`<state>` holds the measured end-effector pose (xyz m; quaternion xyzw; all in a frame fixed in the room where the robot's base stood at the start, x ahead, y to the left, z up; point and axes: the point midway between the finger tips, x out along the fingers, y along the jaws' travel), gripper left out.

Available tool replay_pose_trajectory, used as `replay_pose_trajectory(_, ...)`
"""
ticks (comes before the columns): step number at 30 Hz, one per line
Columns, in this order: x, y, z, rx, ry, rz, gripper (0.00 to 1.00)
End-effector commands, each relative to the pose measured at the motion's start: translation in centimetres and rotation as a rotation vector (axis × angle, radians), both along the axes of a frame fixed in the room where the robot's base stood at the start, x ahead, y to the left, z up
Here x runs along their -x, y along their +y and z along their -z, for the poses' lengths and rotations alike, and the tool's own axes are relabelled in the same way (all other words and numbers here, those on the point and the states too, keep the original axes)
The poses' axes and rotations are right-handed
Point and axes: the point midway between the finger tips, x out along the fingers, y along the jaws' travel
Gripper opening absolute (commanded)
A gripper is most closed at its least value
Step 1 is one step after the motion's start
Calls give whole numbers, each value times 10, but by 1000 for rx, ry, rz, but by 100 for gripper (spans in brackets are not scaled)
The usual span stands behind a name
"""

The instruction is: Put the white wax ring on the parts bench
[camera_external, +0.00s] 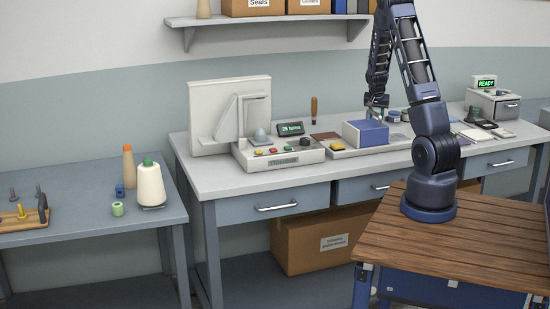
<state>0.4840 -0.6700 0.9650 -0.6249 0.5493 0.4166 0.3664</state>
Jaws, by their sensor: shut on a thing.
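My gripper (376,113) is over the long grey bench (225,180), just above and behind a blue-topped box (366,134). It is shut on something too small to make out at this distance. I cannot pick out the white wax ring; it may be what the gripper holds, but the picture does not show this. A lower bench (60,238) at the left bears loose parts. No label shows which bench is the parts bench.
A machine with buttons (280,154) stands left of the box. The left bench's front is clear.

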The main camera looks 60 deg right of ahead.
Motion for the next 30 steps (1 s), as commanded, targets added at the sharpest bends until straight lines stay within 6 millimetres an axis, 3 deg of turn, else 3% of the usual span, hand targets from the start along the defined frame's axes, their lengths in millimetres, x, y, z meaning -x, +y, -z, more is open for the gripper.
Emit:
replay_pose_trajectory(5, 0, 0, 9, -2, 2, -1, 14)
replay_pose_trajectory(14, 0, 1, 45, -3, 2, -1, 14)
replay_pose_trajectory(26, 0, 1, 50, -1, 1, -1, 14)
replay_pose_trajectory(27, 0, 0, 49, -1, 1, -1, 41)
replay_pose_trajectory(30, 0, 0, 49, -1, 1, -1, 57)
